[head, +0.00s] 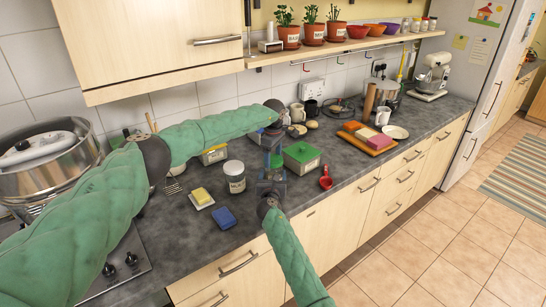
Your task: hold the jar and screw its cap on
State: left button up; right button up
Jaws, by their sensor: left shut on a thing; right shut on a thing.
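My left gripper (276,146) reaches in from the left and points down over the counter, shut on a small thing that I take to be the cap. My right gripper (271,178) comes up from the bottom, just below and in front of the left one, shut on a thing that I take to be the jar. The held things are mostly hidden by the dark jaws and too small to make out. I cannot tell whether cap and jar touch. A labelled jar with a pale top (235,177) stands upright on the counter, left of my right gripper and apart from it.
A yellow sponge (202,196) on a white dish and a blue sponge (222,217) lie at left. An orange board (367,140) is farther right. Bare counter shows between.

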pick_arm(q)
jog(key=m, duration=0.5)
jog(key=shift+w+r+m, duration=0.1)
jog(key=shift+w+m, duration=0.05)
jog(key=shift+m, duration=0.15)
jog(key=m, duration=1.2)
jog(key=shift+m, duration=0.4)
jog(key=o, duration=0.9)
jog(key=shift+o, duration=0.2)
